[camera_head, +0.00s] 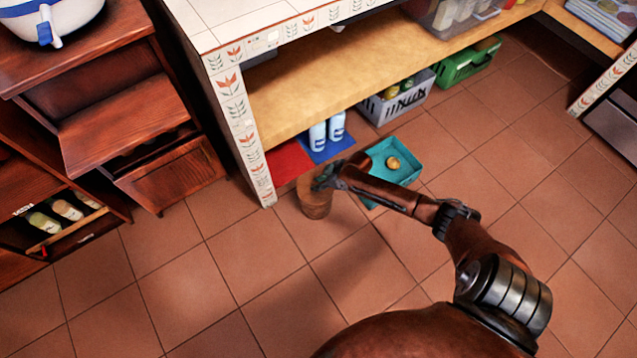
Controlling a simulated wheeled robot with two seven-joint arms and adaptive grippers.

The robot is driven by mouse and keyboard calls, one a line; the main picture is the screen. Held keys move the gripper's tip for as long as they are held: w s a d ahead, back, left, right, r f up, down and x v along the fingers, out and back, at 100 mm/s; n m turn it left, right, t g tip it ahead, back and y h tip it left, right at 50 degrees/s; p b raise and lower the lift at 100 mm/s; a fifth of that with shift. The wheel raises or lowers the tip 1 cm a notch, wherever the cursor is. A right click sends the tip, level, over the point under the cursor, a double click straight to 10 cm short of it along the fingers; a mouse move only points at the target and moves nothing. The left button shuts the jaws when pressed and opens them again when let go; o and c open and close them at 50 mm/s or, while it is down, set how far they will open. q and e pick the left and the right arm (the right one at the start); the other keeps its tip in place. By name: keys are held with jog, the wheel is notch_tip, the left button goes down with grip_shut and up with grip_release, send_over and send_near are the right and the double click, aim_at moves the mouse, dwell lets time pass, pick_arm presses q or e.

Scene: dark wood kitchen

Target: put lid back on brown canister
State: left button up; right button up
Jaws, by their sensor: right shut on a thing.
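The brown canister (316,205) stands upright on the tiled floor, just in front of the tiled counter's corner. My right gripper (325,180) is at the top of the canister, reached across from the right. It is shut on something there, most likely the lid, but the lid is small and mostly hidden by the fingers. I cannot tell whether the lid touches the canister's rim. My left gripper is not in view.
A teal crate (407,158) with a yellowish round item stands right beside my right forearm. Two white-and-blue bottles (327,131) stand on a blue mat next to a red mat (287,162). Grey and green baskets are behind. The front floor is clear.

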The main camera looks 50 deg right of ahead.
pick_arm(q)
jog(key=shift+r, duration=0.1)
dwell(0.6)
pick_arm(e)
jog(key=o, duration=1)
jog(key=shift+o, duration=0.2)
jog(key=o, duration=0.4)
jog(key=shift+o, duration=0.2)
jog(key=shift+r+p, duration=2.6)
jog(key=shift+r, duration=0.95)
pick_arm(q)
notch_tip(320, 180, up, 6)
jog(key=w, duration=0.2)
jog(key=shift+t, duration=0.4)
pick_arm(e)
jog(key=shift+f, duration=0.1)
